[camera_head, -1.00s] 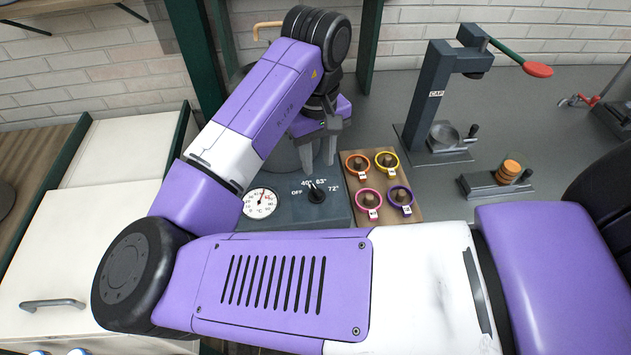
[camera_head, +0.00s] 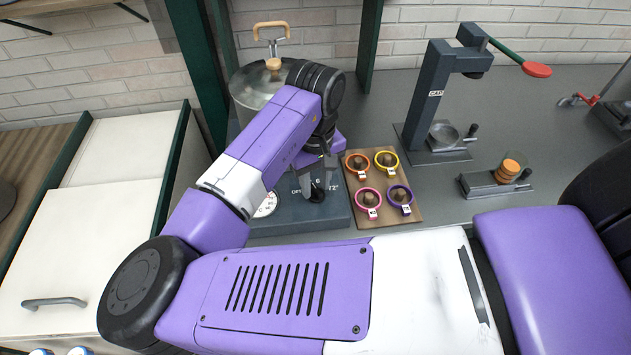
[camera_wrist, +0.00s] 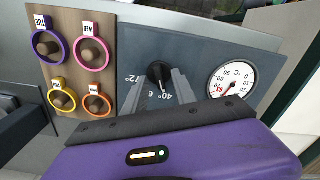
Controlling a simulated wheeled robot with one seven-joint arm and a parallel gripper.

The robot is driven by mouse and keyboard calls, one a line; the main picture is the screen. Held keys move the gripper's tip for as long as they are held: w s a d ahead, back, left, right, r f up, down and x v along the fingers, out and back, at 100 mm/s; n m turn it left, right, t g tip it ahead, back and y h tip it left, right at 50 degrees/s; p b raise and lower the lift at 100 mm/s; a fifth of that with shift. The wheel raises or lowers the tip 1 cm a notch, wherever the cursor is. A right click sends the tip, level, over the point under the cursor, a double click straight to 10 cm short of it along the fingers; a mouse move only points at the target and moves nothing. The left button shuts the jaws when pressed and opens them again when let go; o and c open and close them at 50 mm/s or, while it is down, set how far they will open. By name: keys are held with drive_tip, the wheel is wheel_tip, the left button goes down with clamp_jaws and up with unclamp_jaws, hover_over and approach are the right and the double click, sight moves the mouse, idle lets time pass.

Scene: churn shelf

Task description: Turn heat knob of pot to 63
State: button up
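The pot (camera_head: 252,92) is a steel vessel with a lid at the back left, partly behind my arm. Its blue-grey base panel (camera_head: 262,226) carries a black heat knob (camera_head: 317,194) and a round white thermometer dial (camera_head: 266,204). In the wrist view the knob (camera_wrist: 159,74) has labels around it, with 72° clear and others partly covered by my fingers. The dial (camera_wrist: 232,80) has a red 63 mark. My gripper (camera_head: 317,182) points down at the knob. Its fingers (camera_wrist: 162,86) are apart, one on each side of the knob; contact is not clear.
A wooden board (camera_head: 426,212) with several coloured rings and pegs stands right of the panel. A grey lever press (camera_head: 432,100) and a small slicer-like stand (camera_head: 494,184) are further right. A white cabinet (camera_head: 85,210) is at the left.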

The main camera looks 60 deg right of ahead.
clamp_jaws()
drive_tip(key=shift+m, duration=0.3)
drive_tip(key=m, duration=0.3)
drive_tip(key=shift+m+p, duration=0.3)
drive_tip(key=shift+p, duration=0.05)
drive_tip(key=shift+s+d+m, duration=0.1)
drive_tip(key=shift+m, duration=2.1)
unclamp_jaws()
